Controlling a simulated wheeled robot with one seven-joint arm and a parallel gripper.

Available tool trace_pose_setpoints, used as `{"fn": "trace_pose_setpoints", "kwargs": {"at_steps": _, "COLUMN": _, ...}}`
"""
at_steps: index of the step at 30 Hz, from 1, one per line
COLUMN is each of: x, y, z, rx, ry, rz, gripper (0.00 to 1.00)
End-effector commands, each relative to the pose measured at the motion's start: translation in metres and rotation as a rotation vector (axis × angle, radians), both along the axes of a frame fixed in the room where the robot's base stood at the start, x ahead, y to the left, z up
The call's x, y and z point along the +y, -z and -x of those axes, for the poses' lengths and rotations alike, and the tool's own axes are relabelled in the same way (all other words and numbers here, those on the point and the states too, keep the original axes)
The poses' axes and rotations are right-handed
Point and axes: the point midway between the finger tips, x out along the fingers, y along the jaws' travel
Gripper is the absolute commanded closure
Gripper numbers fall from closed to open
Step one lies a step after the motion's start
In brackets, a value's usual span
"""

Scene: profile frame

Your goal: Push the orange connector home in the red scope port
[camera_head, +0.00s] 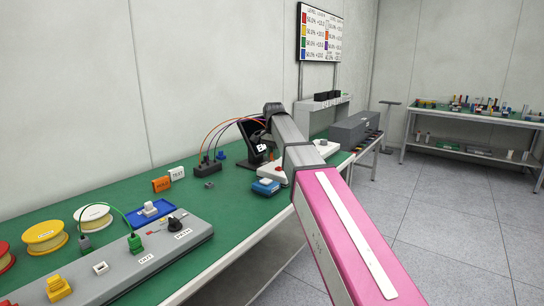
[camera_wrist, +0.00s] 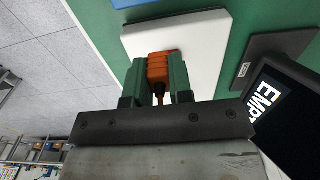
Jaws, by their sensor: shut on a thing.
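My gripper (camera_wrist: 159,82) has green fingers shut on the orange connector (camera_wrist: 158,68) in the wrist view. The connector lies between the fingers, with its cable running back toward the palm. Its front end is over a white box (camera_wrist: 190,32). A bit of red (camera_wrist: 174,51), likely the red scope port, shows just beyond the connector. The connector hides most of it, so I cannot tell how far in the connector is. In the head view my arm reaches over the bench, and the gripper's fingertips are hard to make out.
A dark display stand reading "EMPT" (camera_wrist: 270,95) stands close to the right in the wrist view. In the head view, a blue block (camera_head: 265,187) sits near the bench's front edge. Spools, a grey panel (camera_head: 150,255) and small signs (camera_head: 177,172) fill the left of the green bench.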

Motion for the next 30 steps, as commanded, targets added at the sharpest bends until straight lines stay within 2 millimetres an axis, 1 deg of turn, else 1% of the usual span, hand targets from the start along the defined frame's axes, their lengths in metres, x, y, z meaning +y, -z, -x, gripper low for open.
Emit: {"fn": "trace_pose_setpoints", "kwargs": {"at_steps": 30, "x": -0.025, "y": 0.000, "z": -0.046, "rx": 0.000, "ry": 0.001, "rz": 0.000, "gripper": 1.00}}
